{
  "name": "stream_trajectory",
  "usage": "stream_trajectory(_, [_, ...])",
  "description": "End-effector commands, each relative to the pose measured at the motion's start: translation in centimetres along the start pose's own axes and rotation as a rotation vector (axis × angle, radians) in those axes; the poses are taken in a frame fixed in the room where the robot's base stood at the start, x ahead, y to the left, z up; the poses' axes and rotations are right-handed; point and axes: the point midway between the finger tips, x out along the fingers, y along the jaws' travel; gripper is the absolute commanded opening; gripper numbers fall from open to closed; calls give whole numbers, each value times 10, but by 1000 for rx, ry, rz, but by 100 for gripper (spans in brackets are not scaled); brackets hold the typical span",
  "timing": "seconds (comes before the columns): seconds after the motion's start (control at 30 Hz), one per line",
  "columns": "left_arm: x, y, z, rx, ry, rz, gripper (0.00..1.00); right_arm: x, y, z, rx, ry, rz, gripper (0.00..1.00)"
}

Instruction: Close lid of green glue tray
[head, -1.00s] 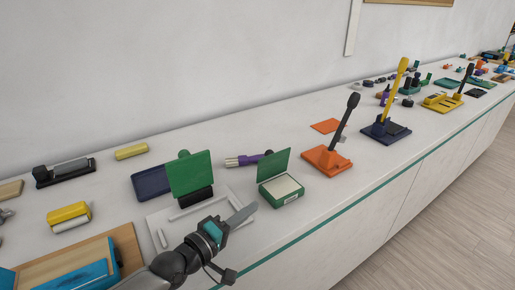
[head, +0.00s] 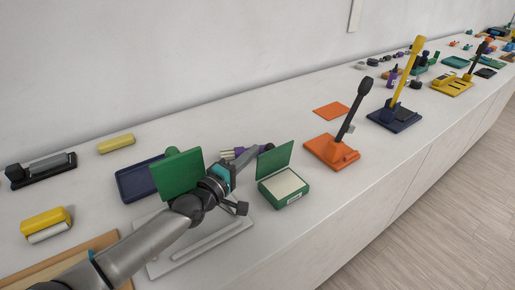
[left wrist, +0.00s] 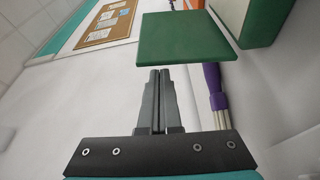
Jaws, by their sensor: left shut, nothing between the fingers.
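The green glue tray (head: 291,198) stands on the white counter near the front edge, with a pale pad (head: 283,184) inside. Its green lid (head: 275,160) is open, raised and leaning back. In the left wrist view the lid (left wrist: 187,38) is just ahead of the fingertips, with part of the tray body (left wrist: 262,20) at the upper right. My left gripper (head: 262,150) is shut and empty, behind and to the left of the lid. A gap between fingertips and lid cannot be judged surely. My right gripper is not in view.
A purple-handled brush (head: 231,154) lies beside my left gripper. A green upright panel (head: 176,175) and navy tray (head: 136,181) are to the left, partly behind my arm. An orange lever stand (head: 326,153) is on the right. A white frame (head: 225,233) lies in front.

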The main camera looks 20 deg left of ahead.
Motion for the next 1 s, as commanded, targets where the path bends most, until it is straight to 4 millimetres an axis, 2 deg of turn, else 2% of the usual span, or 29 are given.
stream_trajectory(0.1, [15, 0, 0, 0, 0, 1, 0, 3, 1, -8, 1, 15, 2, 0])
stream_trajectory(0.3, [28, 0, 0, 0, -1, 1, 0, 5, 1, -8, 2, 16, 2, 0])
stream_trajectory(1.0, [30, 2, 4, 41, -1, 15, 0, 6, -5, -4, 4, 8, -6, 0])
